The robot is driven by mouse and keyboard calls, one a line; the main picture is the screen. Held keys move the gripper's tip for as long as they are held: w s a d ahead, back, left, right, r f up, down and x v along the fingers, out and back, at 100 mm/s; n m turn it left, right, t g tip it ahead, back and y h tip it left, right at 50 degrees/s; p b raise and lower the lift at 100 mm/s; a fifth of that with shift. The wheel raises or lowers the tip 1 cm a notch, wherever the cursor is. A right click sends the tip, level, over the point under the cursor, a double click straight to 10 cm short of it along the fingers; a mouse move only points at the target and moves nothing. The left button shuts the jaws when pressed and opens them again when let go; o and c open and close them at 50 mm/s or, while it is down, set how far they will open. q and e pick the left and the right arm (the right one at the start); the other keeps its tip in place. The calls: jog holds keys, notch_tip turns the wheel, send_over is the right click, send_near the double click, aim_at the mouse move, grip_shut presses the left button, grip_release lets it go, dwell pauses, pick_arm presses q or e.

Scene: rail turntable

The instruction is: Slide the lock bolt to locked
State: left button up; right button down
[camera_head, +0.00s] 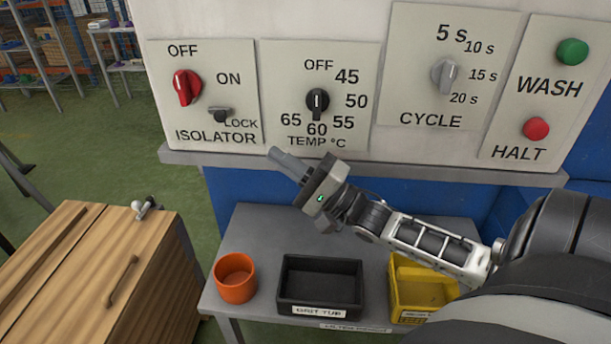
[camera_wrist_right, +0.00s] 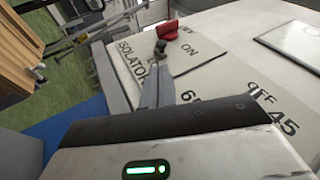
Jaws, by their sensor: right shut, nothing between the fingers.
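The lock bolt (camera_head: 221,115) is a small dark knob beside the word LOCK, on the lower right of the ISOLATOR panel (camera_head: 240,58). The red isolator switch (camera_head: 186,88) is above and left of it, between OFF and ON. My right gripper (camera_head: 273,152) is shut and empty, below and right of the bolt in the head view. In the right wrist view its fingers (camera_wrist_right: 158,72) point towards the bolt (camera_wrist_right: 160,47), with the red switch (camera_wrist_right: 170,31) beyond. I cannot tell how far apart fingertips and bolt are. My left gripper is not in view.
A ledge (camera_head: 450,174) runs under the panels. Below, a grey table (camera_head: 262,222) holds an orange cup (camera_head: 235,278), a black tub (camera_head: 320,284) and a yellow bin (camera_head: 422,287). A wooden cabinet (camera_head: 80,270) stands at left. The TEMP dial (camera_head: 317,102) is right of the bolt.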

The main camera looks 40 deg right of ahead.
jog(key=shift+v, duration=2.2)
jog(key=s+a+f+n+g+h, duration=0.3)
jog(key=s+a+f+n+g, duration=0.2)
jog(key=f, duration=0.7)
jog(key=s+a+f+n+g+h, duration=0.3)
jog(key=s+a+f+n+g, duration=0.2)
jog(key=a+f+n, duration=0.5)
jog(key=s+a+f, duration=0.1)
jog(key=a+f, duration=0.1)
jog(key=a, duration=0.1)
jog(key=shift+a+f+n+g+h, duration=0.3)
jog(key=shift+a+g+h, duration=0.05)
jog(key=shift+g+h, duration=0.05)
